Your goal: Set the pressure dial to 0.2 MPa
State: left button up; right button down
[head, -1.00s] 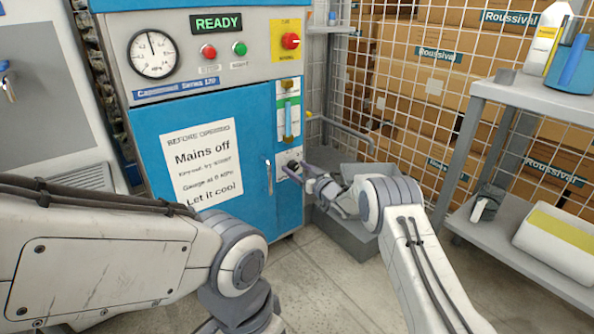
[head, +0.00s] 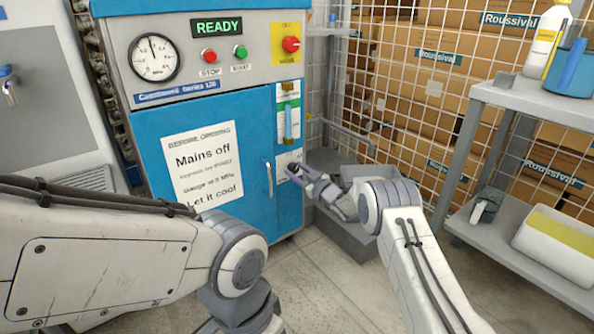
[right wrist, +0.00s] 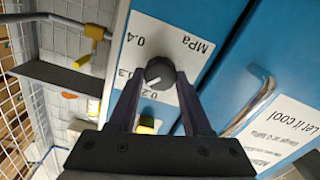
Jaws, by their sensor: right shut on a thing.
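The pressure dial (right wrist: 160,73) is a round black knob with a white pointer mark on a white plate (right wrist: 172,38) lettered MPa. In the right wrist view its mark points to the lower left, close to the 0.2 figure. The 0.3 and 0.4 figures show on the plate farther round. My right gripper (right wrist: 160,78) is shut on the knob, one finger on each side. In the head view the right gripper (head: 294,174) is at the plate low on the blue cabinet's right side, and the knob is mostly hidden. My left arm shows, but its gripper does not.
The blue cabinet (head: 220,120) has a round gauge (head: 154,58), needle near upright, and a lit READY display (head: 217,26). A door handle (head: 268,178) stands just left of the dial. A grey shelf (head: 540,110) and wire mesh are at the right.

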jog(key=n, duration=0.3)
jog(key=shift+n, duration=0.3)
jog(key=n, duration=0.4)
jog(key=shift+f, duration=0.1)
jog(key=shift+n, duration=0.3)
jog(key=shift+c, duration=1.7)
grip_release()
jog(key=shift+s+d+p, duration=0.3)
jog(key=shift+s+p, duration=0.1)
jog(key=shift+p, duration=0.05)
jog(key=p+v, duration=0.4)
jog(key=v, duration=0.5)
jog(key=shift+s+d+p, duration=0.15)
jog(key=shift+s+p, duration=0.1)
jog(key=shift+p, duration=0.15)
